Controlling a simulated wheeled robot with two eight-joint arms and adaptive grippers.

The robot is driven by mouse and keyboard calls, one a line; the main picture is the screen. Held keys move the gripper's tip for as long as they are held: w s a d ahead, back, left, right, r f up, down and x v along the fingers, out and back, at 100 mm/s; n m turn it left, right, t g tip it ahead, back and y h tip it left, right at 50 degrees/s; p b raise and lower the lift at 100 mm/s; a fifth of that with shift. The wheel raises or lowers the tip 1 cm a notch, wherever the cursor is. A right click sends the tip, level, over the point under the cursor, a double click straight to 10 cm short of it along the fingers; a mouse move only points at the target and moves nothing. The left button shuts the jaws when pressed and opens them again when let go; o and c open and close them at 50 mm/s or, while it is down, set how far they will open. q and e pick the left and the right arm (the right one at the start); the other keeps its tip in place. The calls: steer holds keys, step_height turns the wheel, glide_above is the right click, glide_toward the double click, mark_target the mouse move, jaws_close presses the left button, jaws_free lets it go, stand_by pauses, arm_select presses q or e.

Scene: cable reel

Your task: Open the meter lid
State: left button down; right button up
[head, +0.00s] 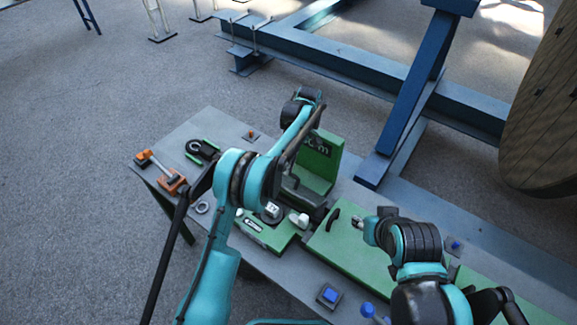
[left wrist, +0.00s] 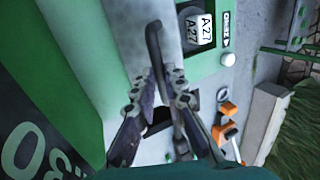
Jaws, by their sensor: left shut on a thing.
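An orange-handled tool (head: 160,165), a black-and-green tool (head: 202,149) and a ring (head: 202,207) lie left. A blue button (head: 329,295) is near the front edge.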

arm_select(q)
steer(key=c, duration=1.6)
jaws_free()
steer(key=shift+v, duration=3.75)
